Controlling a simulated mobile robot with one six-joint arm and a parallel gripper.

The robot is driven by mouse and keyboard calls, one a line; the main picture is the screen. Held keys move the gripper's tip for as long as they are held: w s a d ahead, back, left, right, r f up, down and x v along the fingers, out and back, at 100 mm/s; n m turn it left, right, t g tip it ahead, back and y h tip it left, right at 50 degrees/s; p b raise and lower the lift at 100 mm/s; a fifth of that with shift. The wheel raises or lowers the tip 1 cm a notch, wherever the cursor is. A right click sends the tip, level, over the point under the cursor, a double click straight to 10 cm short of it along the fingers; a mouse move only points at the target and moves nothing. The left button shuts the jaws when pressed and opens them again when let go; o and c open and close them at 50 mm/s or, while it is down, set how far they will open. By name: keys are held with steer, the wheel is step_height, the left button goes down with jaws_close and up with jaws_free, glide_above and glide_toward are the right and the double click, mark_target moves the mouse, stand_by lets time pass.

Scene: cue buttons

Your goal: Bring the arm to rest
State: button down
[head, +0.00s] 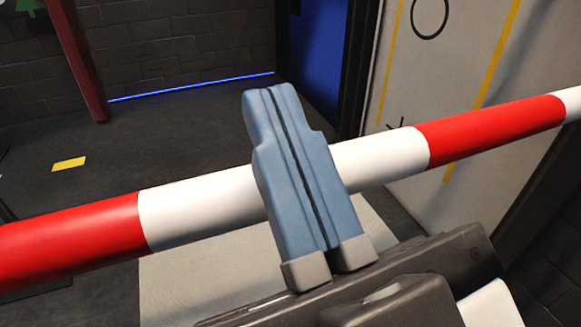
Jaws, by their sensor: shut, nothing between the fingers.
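My gripper (269,97) is in the middle of the head view, its two blue fingers pointing up and slightly left. The fingers lie side by side with only a thin dark seam between them, shut and empty. They cross in front of a red-and-white striped bar (200,208) and hide a short part of its white section. I cannot tell whether the fingers touch the bar. The dark gripper body shows at the bottom right, partly cut off by the picture edge.
The striped bar runs across the whole view, rising to the right. Beyond it are dark floor (180,140) with a yellow mark (69,164), a brick wall (180,45) and a red post (78,60). A blue door panel (318,60) and a pale panel (440,90) stand at the right.

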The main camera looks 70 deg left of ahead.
step_height(320, 180, up, 6)
steer(key=p, duration=0.1)
steer(key=shift+d+p, duration=0.25)
steer(key=shift+p, duration=0.05)
steer(key=shift+w+r, duration=0.1)
steer(key=shift+r, duration=0.05)
